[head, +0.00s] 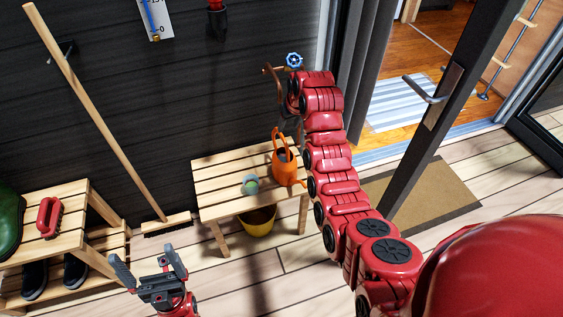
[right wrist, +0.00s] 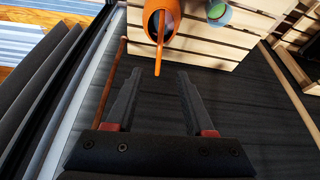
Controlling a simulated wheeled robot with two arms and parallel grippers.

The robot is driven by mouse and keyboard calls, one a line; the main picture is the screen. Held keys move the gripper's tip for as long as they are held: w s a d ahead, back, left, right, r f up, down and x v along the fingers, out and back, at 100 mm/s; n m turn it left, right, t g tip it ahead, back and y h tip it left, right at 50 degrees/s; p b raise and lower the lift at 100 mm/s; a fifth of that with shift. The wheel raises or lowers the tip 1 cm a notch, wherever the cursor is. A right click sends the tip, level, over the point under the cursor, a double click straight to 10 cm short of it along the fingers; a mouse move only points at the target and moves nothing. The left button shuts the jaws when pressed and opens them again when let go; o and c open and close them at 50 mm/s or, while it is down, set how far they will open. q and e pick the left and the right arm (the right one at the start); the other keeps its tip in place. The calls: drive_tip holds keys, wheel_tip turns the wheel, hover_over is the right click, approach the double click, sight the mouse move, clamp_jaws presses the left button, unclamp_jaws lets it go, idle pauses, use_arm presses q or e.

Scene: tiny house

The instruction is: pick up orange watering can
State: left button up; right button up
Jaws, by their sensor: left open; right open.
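The orange watering can (head: 284,168) stands on the right part of a slatted wooden bench (head: 215,181) in the head view. In the right wrist view the can (right wrist: 171,14) is at the top edge, partly cut off, with its handle or spout pointing down toward the fingers. My right gripper (right wrist: 159,72) is open and empty, its fingertips apart from the can. In the head view my right arm reaches up past the can's right side and mostly hides its gripper. My left gripper (head: 149,264) is open and empty, low and left of the bench.
A small cup with a green thing (head: 250,184) stands left of the can. A yellow bucket (head: 257,221) is under the bench. A broom (head: 110,125) leans on the dark wall. A shoe rack (head: 75,208) is at left. A glass door and a doormat (head: 430,194) are at right.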

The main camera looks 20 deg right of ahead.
sight(285, 141)
drive_tip(key=x, duration=0.9)
drive_tip(key=shift+w+f, duration=0.15)
drive_tip(key=shift+f, duration=0.25)
wheel_tip(285, 141, down, 4)
drive_tip(key=shift+w+b, duration=0.15)
drive_tip(key=shift+b, duration=0.65)
drive_tip(key=shift+w+f+b, duration=0.3)
drive_tip(key=shift+f+b, duration=0.25)
drive_tip(key=shift+f, duration=0.05)
clamp_jaws()
